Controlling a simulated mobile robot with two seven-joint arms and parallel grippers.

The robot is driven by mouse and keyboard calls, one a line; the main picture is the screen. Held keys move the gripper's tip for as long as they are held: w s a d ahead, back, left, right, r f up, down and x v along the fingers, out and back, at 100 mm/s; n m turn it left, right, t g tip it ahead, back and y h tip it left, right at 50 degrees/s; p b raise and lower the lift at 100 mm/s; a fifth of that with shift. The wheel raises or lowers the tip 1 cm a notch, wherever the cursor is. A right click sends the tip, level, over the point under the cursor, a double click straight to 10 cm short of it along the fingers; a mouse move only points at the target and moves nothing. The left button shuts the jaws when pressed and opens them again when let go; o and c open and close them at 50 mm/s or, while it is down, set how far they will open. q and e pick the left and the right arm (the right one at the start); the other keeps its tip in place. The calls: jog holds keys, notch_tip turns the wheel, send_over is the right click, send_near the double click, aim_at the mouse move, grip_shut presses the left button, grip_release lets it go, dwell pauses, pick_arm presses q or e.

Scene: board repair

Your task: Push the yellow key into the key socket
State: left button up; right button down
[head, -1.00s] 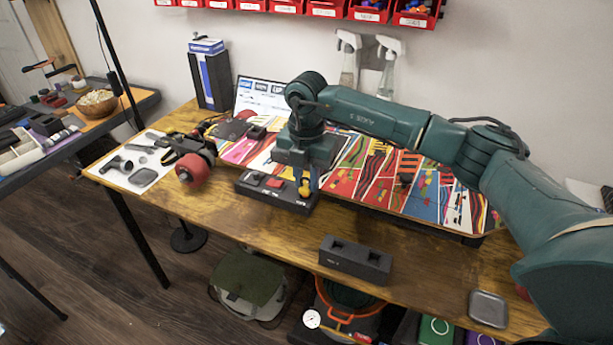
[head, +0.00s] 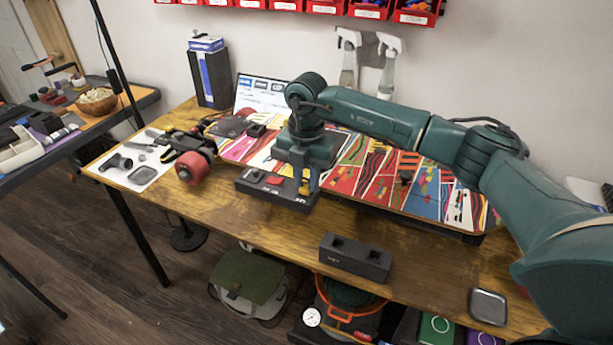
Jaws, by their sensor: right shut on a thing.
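The yellow key (head: 304,188) stands at the right end of a low black box (head: 251,191) on the wooden table. My right gripper (head: 306,178) points down over that end of the box, shut on the yellow key. The key socket is hidden under the key and the fingers, so I cannot tell how deep the key sits. My left gripper is not in view.
A colourful patterned board (head: 385,180) lies behind and right of the box. A dark block with two openings (head: 355,258) stands at the table's front edge. A red-ended tool (head: 192,168) lies left. Bare wood (head: 225,215) is free in front.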

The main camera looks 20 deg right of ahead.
jog(key=shift+f, duration=0.1)
jog(key=c, duration=0.9)
grip_release()
jog(key=shift+r, duration=0.25)
jog(key=shift+r+p, duration=1.2)
jog(key=shift+r, duration=0.1)
jog(key=shift+r, duration=0.15)
jog(key=shift+r+p, duration=2.15)
jog(key=shift+r, duration=0.75)
